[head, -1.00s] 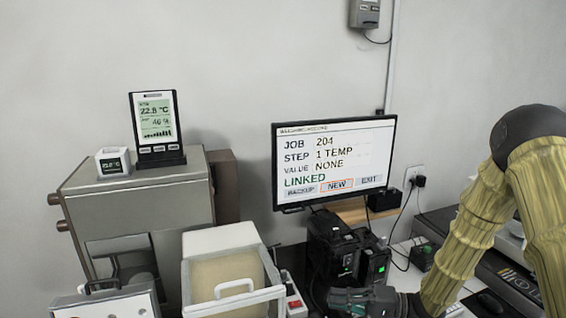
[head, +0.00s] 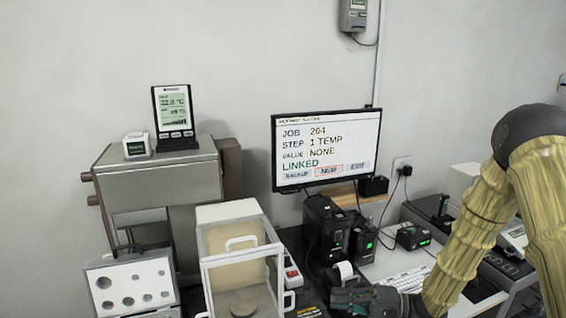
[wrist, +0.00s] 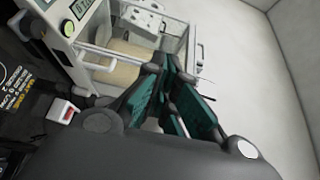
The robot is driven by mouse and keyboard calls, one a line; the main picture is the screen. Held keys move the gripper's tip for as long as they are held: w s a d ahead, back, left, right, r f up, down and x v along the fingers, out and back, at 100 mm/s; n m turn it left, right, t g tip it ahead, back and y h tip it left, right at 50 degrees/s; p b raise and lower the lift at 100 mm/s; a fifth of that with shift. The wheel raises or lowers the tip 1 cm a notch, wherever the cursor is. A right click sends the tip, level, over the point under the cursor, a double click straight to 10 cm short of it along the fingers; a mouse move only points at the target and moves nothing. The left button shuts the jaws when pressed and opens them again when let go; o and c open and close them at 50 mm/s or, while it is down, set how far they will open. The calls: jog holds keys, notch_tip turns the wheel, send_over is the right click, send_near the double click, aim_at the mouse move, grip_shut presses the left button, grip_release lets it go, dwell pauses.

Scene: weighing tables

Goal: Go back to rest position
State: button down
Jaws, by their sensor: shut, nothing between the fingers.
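My arm, in a yellow sleeve, comes in from the right of the head view and bends down to my gripper (head: 352,297) at the bottom edge. The gripper's dark green fingers are only partly seen there, in front of the black printer units. In the wrist view my gripper (wrist: 172,88) shows its green fingers closed together with nothing held. It appears apart from the glass-sided weighing chamber (wrist: 103,68) beyond it, though the exact gap is hard to judge.
A monitor (head: 327,150) reading JOB 204 stands behind. A black printer unit (head: 326,232), a keyboard (head: 408,280) and a white-framed balance chamber (head: 228,212) crowd the table. A weight block (head: 130,288) and a grey cabinet (head: 158,190) stand left.

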jog(key=s+f+t+h, duration=0.1)
jog(key=s+f+h, duration=0.25)
jog(key=f, duration=0.45)
jog(key=s+d+f+m+t+h, duration=0.1)
jog(key=s+f+h, duration=0.25)
jog(key=f, duration=0.45)
jog(key=s+f+t+h, duration=0.1)
jog(key=s+f+h, duration=0.25)
jog(key=f, duration=0.45)
jog(key=s+d+f+n+g+h+b, duration=0.1)
jog(key=s+d+f+g+h, duration=0.3)
jog(key=s, duration=0.9)
jog(key=s+d+f+n+g+h, duration=0.25)
jog(key=s+f, duration=0.25)
jog(key=s, duration=0.8)
notch_tip(320, 180, down, 9)
jog(key=b, duration=0.9)
jog(key=shift+w+d+m+h, duration=0.3)
jog(key=shift+w+d+m, duration=0.05)
jog(key=shift+m, duration=0.1)
